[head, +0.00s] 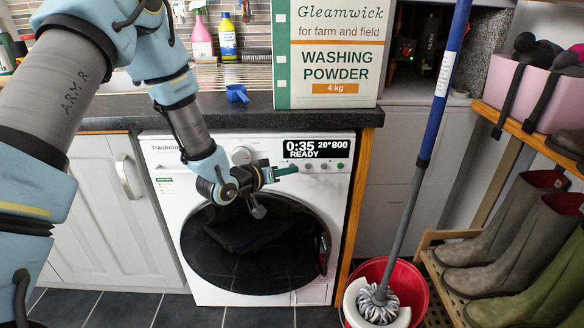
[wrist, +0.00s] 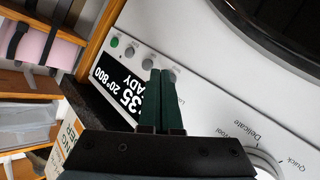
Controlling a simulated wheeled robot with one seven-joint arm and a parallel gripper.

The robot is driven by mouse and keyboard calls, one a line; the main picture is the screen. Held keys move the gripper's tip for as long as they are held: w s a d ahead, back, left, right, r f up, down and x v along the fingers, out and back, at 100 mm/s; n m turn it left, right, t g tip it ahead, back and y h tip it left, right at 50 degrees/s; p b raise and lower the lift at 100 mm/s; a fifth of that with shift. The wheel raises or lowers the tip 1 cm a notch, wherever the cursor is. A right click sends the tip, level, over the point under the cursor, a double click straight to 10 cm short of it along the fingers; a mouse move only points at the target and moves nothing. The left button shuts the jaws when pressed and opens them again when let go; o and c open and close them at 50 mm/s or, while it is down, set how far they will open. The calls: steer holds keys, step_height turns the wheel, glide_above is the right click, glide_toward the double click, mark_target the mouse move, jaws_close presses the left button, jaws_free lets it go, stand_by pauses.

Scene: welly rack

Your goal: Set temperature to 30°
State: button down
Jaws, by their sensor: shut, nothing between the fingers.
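The white washing machine (head: 165,190) stands under the counter. Its black display (head: 316,148) reads 0:35, 20°, 800 and READY. Below the display is a row of small round buttons (head: 323,166); in the wrist view they run diagonally, with a green one (wrist: 115,42) at the far end. My gripper (head: 295,169) is shut and empty, its green fingers pointing at the panel just below the display's left part. In the wrist view the fingertips (wrist: 160,74) are at the button (wrist: 173,76) farthest from the green one, partly covering it. I cannot tell whether they touch it.
The programme dial (head: 243,155) is left of the display, partly behind my arm. A washing powder box (head: 330,60) and blue scoop (head: 237,93) stand on the counter. A mop (head: 425,130) in a red bucket (head: 420,290) and a boot rack (head: 440,285) are at right.

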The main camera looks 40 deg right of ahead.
steer(key=shift+w+d, duration=0.2)
steer(key=shift+w, duration=0.05)
steer(key=shift+s, duration=0.1)
stand_by(0.5)
steer(key=shift+s+a, duration=0.5)
steer(key=shift+a, duration=0.05)
steer(key=shift+s, duration=0.1)
steer(key=s+a+b, duration=0.1)
steer(key=s+a, duration=0.2)
steer(key=shift+s, duration=0.35)
stand_by(1.7)
